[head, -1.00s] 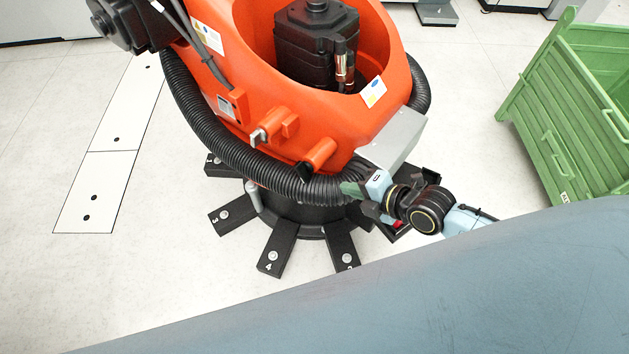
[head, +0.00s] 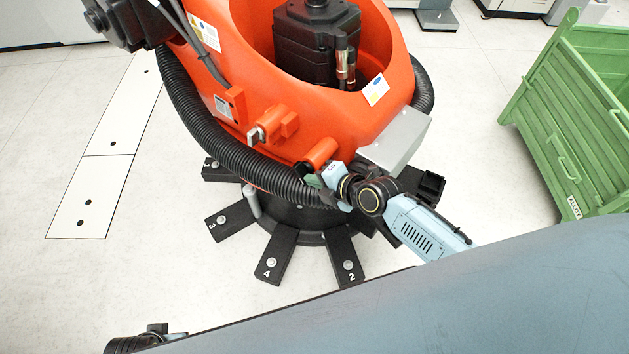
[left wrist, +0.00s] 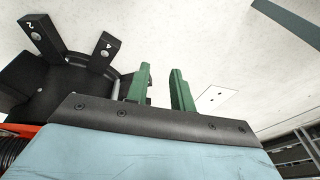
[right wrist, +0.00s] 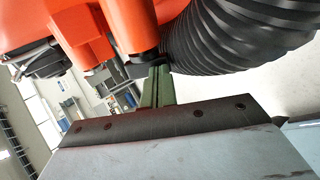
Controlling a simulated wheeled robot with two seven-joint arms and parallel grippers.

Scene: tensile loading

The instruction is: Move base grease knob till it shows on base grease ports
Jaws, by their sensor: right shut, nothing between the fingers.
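An orange cylinder (head: 321,152) with a dark knob (head: 303,169) on its end projects from the orange robot base; I take this dark knob as the base grease knob. My right gripper (head: 314,181) is shut and empty right beside the knob. In the right wrist view its green fingers (right wrist: 157,86) reach up to the dark knob (right wrist: 143,69) under the orange cylinder; I cannot tell whether they touch. A second orange fitting with a grey lever (head: 256,134) sits further left. No port label is readable. My left gripper (left wrist: 160,88) is open and empty, pointing at the floor.
A thick black corrugated hose (head: 215,145) wraps around the base close to my right gripper. Black feet with bolts (head: 277,255) spread below. A grey box (head: 398,140) and a green crate (head: 570,120) stand to the right.

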